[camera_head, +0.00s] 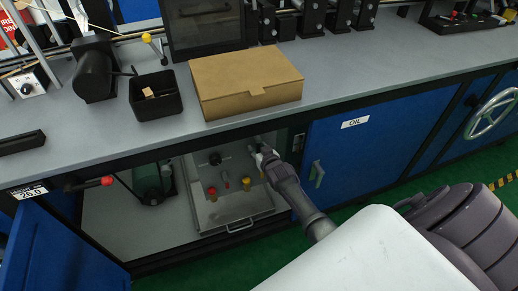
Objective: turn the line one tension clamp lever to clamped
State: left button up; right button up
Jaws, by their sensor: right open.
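I cannot tell for sure which part is the line one tension clamp lever. One lever with a yellow knob (147,38) stands on the bench top at the upper left. Another lever with a red knob (106,181) sticks out from the bench front at the left. My right gripper (259,152) is open, in the open bay under the bench, in front of the upper right of a grey panel. It is far from both levers; whether it touches the panel is too small to tell. My left gripper is not in view.
The grey panel (212,205) has a black knob and several red and yellow knobs. A cardboard box (240,80) and a black bin (156,106) sit on the bench. A blue door (55,250) hangs open at left. The blue OIL door (385,140) is shut.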

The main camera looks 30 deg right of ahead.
jog(key=shift+s, duration=0.1)
jog(key=v, duration=1.1)
jog(key=shift+s, duration=0.4)
jog(key=shift+a+r, duration=0.1)
jog(key=shift+r, duration=0.05)
